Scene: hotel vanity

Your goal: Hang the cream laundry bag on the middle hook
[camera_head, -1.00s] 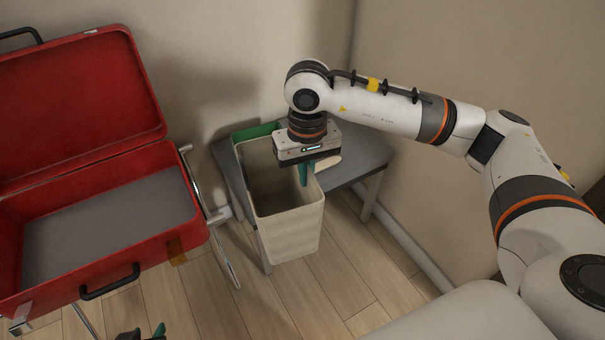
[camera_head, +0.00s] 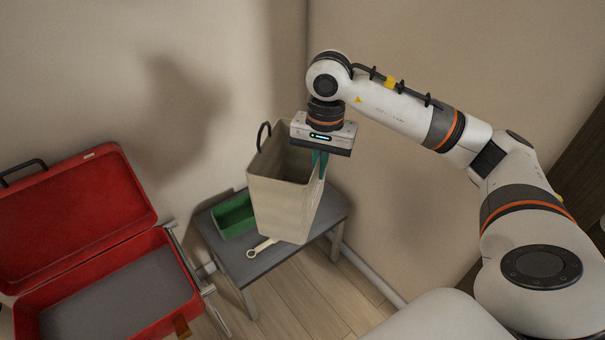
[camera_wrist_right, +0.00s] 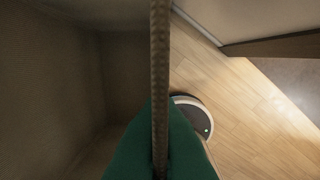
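The cream laundry bag (camera_head: 280,205) is an upright, open-topped, box-shaped bag with a dark loop handle (camera_head: 264,136) at its far left rim. My right gripper (camera_head: 319,163) is shut on its right rim, with green fingertips against the wall. In the right wrist view the bag's rim (camera_wrist_right: 160,60) runs between the green fingers (camera_wrist_right: 160,150), with the dark inside of the bag (camera_wrist_right: 70,80) to the left. The bag appears held above the grey stool. No hook shows in either view. My left gripper is not in view.
The grey stool (camera_head: 237,267) bears a green open box (camera_head: 235,216) and a pale ring-ended tool (camera_head: 261,247). An open red suitcase (camera_head: 85,215) stands at left on a metal rack. Walls are close behind. A round floor device (camera_wrist_right: 196,116) shows in the wrist view.

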